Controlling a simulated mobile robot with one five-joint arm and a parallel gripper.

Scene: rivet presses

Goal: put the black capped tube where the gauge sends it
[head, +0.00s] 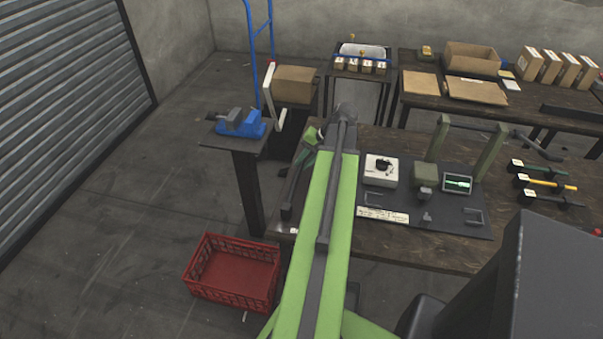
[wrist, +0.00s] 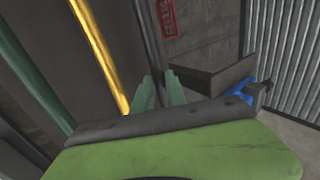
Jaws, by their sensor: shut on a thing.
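My gripper (wrist: 160,88) is shut on a long dark rod, which I take to be the black capped tube (wrist: 151,40). The tube runs up the wrist view from between the green fingers; its ends cannot be made out. In the head view my green arm hides much of the gripper, at the table's left end. The gauge (head: 457,184), a framed box with a lit green display, stands on the dark mat. At the right of the table, green (head: 530,168), yellow (head: 550,184) and black (head: 548,200) bars lie on labelled holders.
A yellow bar (wrist: 98,48) and a teal bar (wrist: 35,90) run close beside the tube. A blue vise (head: 240,122) stands left, a red crate (head: 235,265) on the floor. A white box (head: 381,171) and green posts (head: 490,152) stand on the mat.

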